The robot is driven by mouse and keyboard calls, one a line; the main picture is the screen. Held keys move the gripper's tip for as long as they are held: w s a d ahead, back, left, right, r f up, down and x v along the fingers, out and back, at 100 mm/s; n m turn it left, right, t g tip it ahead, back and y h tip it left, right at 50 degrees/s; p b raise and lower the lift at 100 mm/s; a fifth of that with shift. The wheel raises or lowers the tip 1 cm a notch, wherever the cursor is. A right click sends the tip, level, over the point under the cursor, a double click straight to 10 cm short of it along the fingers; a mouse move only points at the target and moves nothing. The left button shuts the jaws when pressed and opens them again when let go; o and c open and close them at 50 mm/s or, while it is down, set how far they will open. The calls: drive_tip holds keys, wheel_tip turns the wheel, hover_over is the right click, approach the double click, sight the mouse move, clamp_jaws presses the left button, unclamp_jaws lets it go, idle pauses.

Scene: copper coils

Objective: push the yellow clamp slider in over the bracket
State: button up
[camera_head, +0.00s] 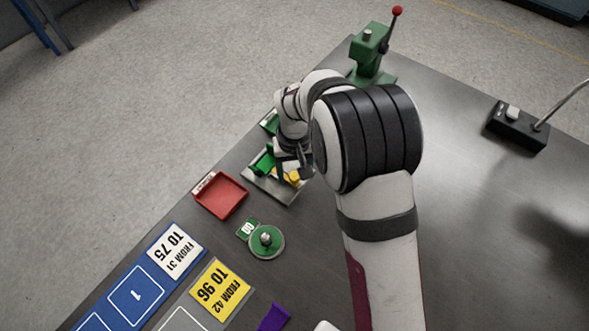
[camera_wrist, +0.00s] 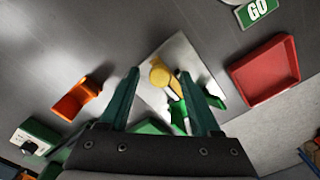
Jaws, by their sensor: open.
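The yellow clamp slider (camera_head: 292,178) with its round knob sits on a bright metal plate (camera_head: 262,186) left of my arm in the head view. In the wrist view the slider's knob (camera_wrist: 160,77) lies between my fingertips, nearer the far ends. My gripper (camera_wrist: 160,73) is open, one finger on each side; I cannot tell whether either touches the knob. A green block (camera_head: 264,162) stands on the same plate; it shows beside the right finger in the wrist view (camera_wrist: 207,95). The bracket is not clearly made out; fingers and the slider cover part of that area.
A red tray (camera_head: 221,207) lies left of the plate. A green round base (camera_head: 267,242) with a knob and a GO tag (camera_head: 247,229) are nearer. A green press (camera_head: 371,55) stands behind. An orange part (camera_wrist: 78,98) lies left in the wrist view.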

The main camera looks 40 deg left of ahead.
clamp_jaws()
idle(1.4)
